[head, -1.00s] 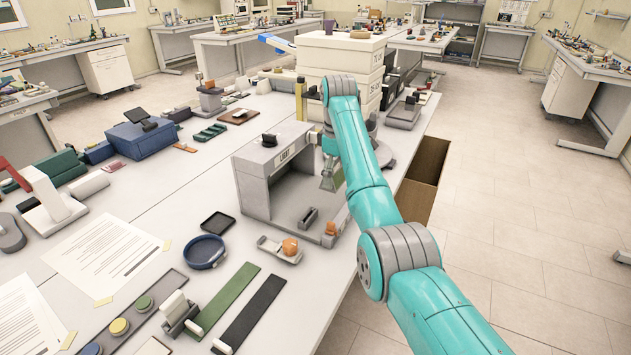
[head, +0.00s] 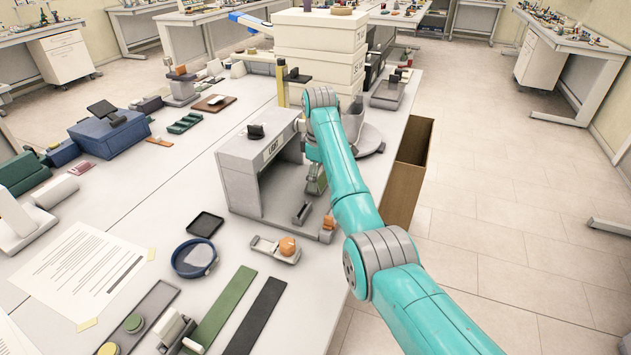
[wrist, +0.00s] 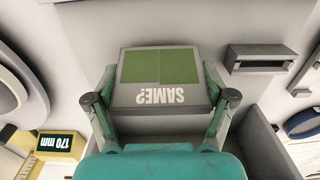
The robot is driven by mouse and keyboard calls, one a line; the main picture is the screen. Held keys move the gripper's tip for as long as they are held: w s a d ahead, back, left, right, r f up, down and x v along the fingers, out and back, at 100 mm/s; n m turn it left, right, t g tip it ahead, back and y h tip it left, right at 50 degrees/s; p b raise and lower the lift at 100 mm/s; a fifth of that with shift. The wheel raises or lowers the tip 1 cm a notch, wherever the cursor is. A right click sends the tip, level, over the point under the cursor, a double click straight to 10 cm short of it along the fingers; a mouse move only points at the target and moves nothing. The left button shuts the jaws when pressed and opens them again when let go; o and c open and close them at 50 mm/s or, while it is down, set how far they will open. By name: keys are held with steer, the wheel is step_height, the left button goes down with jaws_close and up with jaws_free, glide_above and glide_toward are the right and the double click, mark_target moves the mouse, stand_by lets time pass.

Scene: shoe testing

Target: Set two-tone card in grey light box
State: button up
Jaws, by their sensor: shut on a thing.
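The two-tone card (wrist: 160,68) has two green patches side by side in a grey frame marked "SAME?". In the wrist view it lies between the two fingers of my gripper (wrist: 160,100), which is shut on its sides. The grey light box (head: 238,188), labelled "LIGHT", stands on the bench with its open side facing right in the head view. My gripper (head: 316,180) is at that opening, partly hidden by my arm. Whether the card touches the floor of the box cannot be told.
A small grey slotted holder (wrist: 262,58) and a dark one (head: 303,213) sit near the box. A tray with an orange piece (head: 275,250) lies in front. White stacked boxes (head: 320,50) stand behind. An open brown bin (head: 408,175) is beside the bench's right edge.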

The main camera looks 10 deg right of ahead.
steer(key=shift+f, duration=0.8)
steer(key=o, duration=0.7)
steer(key=shift+f, duration=0.1)
